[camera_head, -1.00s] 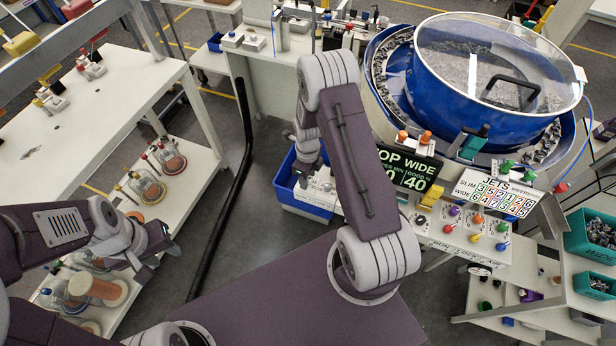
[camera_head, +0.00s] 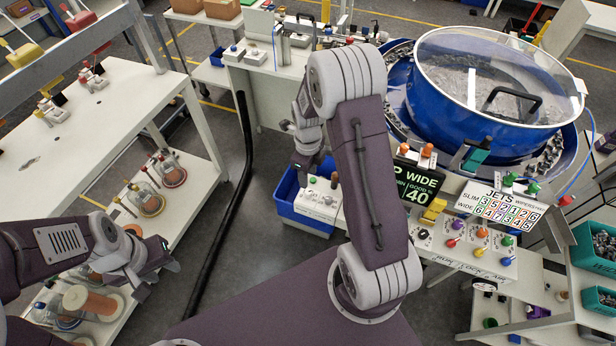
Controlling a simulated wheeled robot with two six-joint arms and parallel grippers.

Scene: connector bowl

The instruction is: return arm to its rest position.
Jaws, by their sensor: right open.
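My right arm rises in the middle of the head view and bends over at its elbow. Its gripper (camera_head: 303,168) hangs beyond the upper arm, above and near the blue bin, apart from my left gripper. Its fingers are small and partly lost against the dark floor; they are open, and no held object shows. My left gripper (camera_head: 157,278) is at the lower left, over the floor beside the lower shelf of the white rack. Its dark fingertips point right, and I cannot tell how far apart they are. No object shows in it.
A large blue connector bowl (camera_head: 440,105) with a clear lid stands at the right. A display sign (camera_head: 418,187) and a control panel (camera_head: 470,240) stand close beside my right arm. A blue bin (camera_head: 288,200) is below its gripper. A white rack (camera_head: 100,115) borders the left.

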